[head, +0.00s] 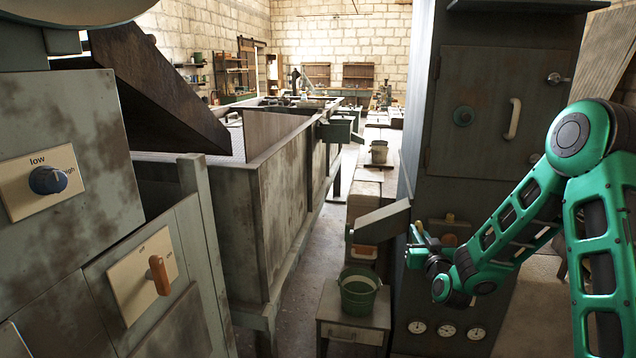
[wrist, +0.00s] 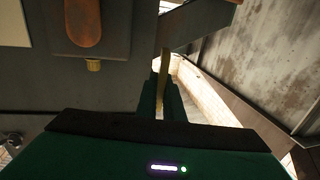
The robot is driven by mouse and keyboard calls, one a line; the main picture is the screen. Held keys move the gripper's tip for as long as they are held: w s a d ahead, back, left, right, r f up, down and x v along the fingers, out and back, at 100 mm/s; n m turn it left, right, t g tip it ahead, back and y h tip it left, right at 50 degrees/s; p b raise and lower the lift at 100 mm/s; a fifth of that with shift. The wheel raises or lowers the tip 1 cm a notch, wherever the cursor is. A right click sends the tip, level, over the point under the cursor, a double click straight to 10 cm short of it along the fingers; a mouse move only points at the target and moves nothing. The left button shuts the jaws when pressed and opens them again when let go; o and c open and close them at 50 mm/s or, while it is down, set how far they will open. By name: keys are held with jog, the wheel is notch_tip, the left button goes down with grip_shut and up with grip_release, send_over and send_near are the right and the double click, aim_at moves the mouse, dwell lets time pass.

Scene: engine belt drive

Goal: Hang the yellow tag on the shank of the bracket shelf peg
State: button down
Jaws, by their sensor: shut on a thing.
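My gripper (wrist: 160,93) is shut on a thin yellowish strip, which looks like the yellow tag (wrist: 163,72) seen nearly edge-on. In the head view my gripper (head: 415,240) is in front of the dark cabinet, just right of a grey angled bracket shelf (head: 382,219). The tag cannot be made out there. In the wrist view the bracket shelf (wrist: 198,22) is ahead of the fingertips and slightly right. The tag's far end appears near its lower edge; I cannot tell whether they touch. I cannot make out the peg's shank clearly.
The tall cabinet (head: 487,120) with a pale handle and gauges stands close to my arm. A green bucket (head: 358,290) stands on a small stand (head: 354,333) below the shelf. A brown rounded piece with a brass knob (wrist: 93,65) is left of my fingers. An aisle runs left.

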jog(key=s+f, duration=0.4)
jog(key=f, duration=0.4)
jog(key=s+f, duration=0.4)
jog(key=f, duration=0.3)
jog(key=shift+f, duration=0.35)
